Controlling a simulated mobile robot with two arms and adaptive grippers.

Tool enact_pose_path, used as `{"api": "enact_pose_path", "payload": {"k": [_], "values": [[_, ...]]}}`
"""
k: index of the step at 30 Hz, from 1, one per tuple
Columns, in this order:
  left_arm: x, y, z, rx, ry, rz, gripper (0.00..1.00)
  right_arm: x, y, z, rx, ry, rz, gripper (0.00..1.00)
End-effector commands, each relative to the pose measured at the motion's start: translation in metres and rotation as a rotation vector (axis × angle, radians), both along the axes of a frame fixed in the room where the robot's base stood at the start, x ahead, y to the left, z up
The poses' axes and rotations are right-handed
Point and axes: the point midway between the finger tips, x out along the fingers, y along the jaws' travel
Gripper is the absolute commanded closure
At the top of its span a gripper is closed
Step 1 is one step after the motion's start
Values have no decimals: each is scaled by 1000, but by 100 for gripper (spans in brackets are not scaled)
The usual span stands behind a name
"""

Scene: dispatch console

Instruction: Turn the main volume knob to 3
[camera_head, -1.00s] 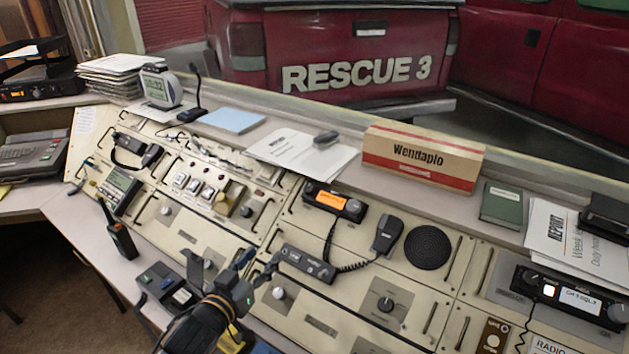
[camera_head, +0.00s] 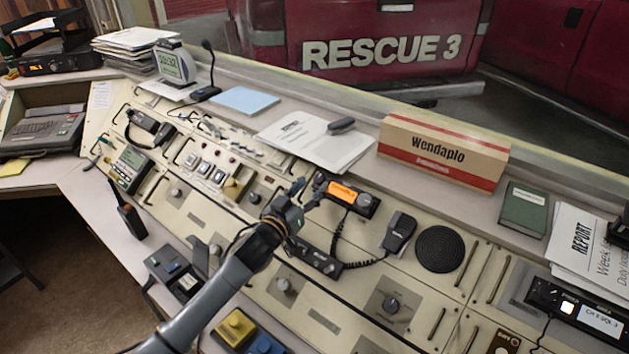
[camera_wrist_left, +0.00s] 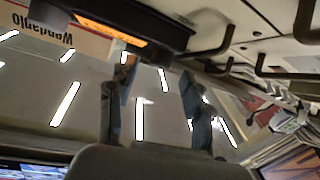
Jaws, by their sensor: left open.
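A dark round knob (camera_head: 390,304) sits on a square plate with a dial scale, low on the console to the right of my left arm. Its label and pointer setting are too small to read. Another knob (camera_head: 284,285) is on the panel to its left. I cannot tell by label which is the main volume knob. My left gripper (camera_head: 304,190) is open and empty, in front of the radio with the orange display (camera_head: 343,192), apart from both knobs. In the left wrist view its two fingers (camera_wrist_left: 150,97) stand apart with nothing between them. My right gripper is not in view.
A handset (camera_head: 399,232) with a coiled cord and a round speaker (camera_head: 437,249) are on the panel above the dial knob. Metal handles (camera_head: 467,263) stick up nearby. A Wendaplo box (camera_head: 443,153) and papers (camera_head: 318,140) lie on the shelf behind.

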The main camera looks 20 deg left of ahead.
Motion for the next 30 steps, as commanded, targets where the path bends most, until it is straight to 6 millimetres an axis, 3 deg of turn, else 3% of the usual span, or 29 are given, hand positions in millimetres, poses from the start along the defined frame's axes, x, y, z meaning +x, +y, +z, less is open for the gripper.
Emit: {"api": "enact_pose_path", "payload": {"k": [6,17,24,30], "values": [[21,-5,0,0,0,1,50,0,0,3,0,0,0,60],[24,-5,0,0,1,0,50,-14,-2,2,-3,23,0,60],[24,-5,0,0,1,1,99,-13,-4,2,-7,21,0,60],[24,-5,0,3,0,-4,100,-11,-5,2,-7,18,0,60]]}}
